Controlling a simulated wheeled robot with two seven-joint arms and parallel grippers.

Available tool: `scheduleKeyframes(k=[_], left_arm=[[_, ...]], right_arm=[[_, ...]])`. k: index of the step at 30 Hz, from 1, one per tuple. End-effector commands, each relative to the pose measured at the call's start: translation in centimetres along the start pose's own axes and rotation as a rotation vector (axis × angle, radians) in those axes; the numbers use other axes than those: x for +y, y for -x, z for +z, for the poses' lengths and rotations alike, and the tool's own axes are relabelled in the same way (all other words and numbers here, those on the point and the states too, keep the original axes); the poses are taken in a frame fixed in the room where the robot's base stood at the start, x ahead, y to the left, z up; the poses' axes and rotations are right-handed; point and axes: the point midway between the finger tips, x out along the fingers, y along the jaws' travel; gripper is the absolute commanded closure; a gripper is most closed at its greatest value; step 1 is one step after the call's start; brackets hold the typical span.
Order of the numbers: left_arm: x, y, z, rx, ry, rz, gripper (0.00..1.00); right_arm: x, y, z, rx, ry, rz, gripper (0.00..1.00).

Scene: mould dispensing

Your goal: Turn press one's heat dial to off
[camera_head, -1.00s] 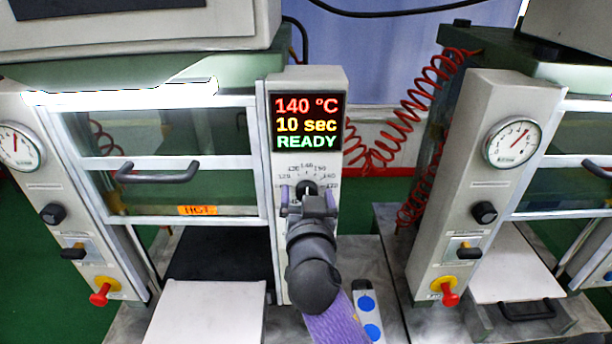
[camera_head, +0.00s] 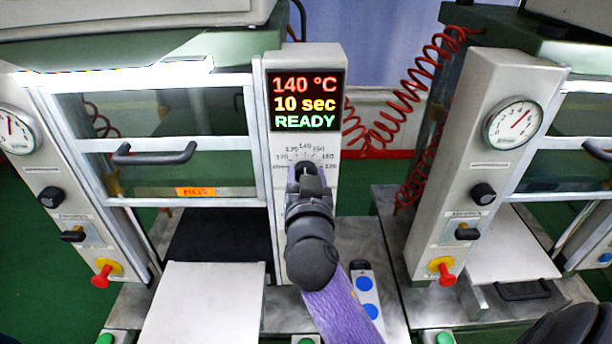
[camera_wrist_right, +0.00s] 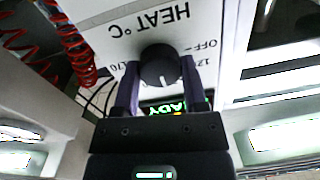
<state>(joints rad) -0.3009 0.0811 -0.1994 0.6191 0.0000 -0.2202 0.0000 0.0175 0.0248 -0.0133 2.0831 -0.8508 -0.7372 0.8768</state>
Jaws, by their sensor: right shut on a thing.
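Press one's heat dial (camera_wrist_right: 160,66) is a round black knob below the "HEAT °C" lettering in the upside-down right wrist view. My right gripper (camera_head: 306,176) is shut on it, one finger on each side. The knob's white mark points toward the display, away from the "OFF" label (camera_wrist_right: 207,44). In the head view the gripper hides most of the knob, and the scale arcs above it. The display (camera_head: 305,102) above reads 140 °C, 10 sec and READY. My left gripper is not in view.
Press one's handle (camera_head: 154,154), lower black knob (camera_head: 73,236) and red button (camera_head: 102,274) are at the left. A second press with its own gauge (camera_head: 514,126) and knob (camera_head: 483,194) stands at the right. A red coiled hose (camera_head: 415,100) hangs between them.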

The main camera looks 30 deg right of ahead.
Motion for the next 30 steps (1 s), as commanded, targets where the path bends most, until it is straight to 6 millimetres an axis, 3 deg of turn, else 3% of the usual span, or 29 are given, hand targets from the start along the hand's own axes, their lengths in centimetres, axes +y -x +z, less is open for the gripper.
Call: scheduleKeyframes(k=[8, 30], left_arm=[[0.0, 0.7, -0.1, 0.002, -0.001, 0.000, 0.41], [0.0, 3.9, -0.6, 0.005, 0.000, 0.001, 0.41]], right_arm=[[0.0, 0.0, -0.2, -0.003, 0.113, 0.002, 1.00], [-0.2, 0.0, -0.3, -0.023, 0.799, 0.006, 1.00]])
